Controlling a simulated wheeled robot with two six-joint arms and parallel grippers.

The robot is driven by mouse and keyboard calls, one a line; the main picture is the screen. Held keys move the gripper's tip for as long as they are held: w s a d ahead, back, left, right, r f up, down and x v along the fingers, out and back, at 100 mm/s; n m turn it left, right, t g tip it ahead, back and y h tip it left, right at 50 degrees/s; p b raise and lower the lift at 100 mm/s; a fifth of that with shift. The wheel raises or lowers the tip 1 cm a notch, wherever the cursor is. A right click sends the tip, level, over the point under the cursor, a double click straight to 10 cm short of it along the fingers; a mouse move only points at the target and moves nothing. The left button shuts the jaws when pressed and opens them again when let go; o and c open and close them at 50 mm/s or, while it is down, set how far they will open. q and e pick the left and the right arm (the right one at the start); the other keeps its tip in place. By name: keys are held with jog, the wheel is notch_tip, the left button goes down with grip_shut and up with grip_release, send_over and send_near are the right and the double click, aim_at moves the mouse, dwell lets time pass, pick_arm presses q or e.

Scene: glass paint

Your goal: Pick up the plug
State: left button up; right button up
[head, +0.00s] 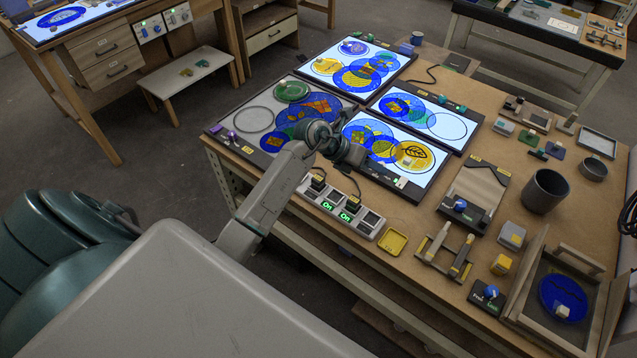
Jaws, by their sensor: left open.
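A power strip (337,214) with green "On" displays lies along the table's near edge. A dark plug (318,183) appears to sit in its left socket, and another dark plug (354,204) in its middle socket. The right socket looks empty. My left arm reaches in from the left over the near edge. My left gripper (358,158) is open above the near light panels, beyond the strip and apart from both plugs. The fingers are small and dark, and nothing shows between them. My right gripper is out of view.
Lit panels with coloured glass discs (398,147) lie beyond the strip. A switch box (461,211), a dark cup (544,191) and a wooden frame (520,290) stand further right. Bare tabletop shows between them.

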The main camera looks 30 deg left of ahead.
pick_arm(q)
jog(key=s+a+f+g+y, duration=0.1)
jog(key=a+g+y, duration=0.25)
jog(key=a, duration=0.25)
jog(key=r+g+y, duration=0.2)
jog(key=g+y, duration=0.1)
jog(key=y, duration=0.1)
send_over(318, 178)
jog(key=shift+n, duration=0.3)
notch_tip(318, 178, down, 6)
jog(key=b, duration=0.5)
jog(key=shift+w+d+r, duration=0.1)
jog(key=shift+w, duration=0.05)
jog(key=shift+f+b, duration=0.7)
notch_tip(318, 178, down, 4)
jog(key=b, duration=0.3)
jog(key=shift+f, duration=0.1)
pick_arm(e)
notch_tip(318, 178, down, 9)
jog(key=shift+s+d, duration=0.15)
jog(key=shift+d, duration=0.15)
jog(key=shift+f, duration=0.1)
pick_arm(q)
jog(key=c, duration=1.1)
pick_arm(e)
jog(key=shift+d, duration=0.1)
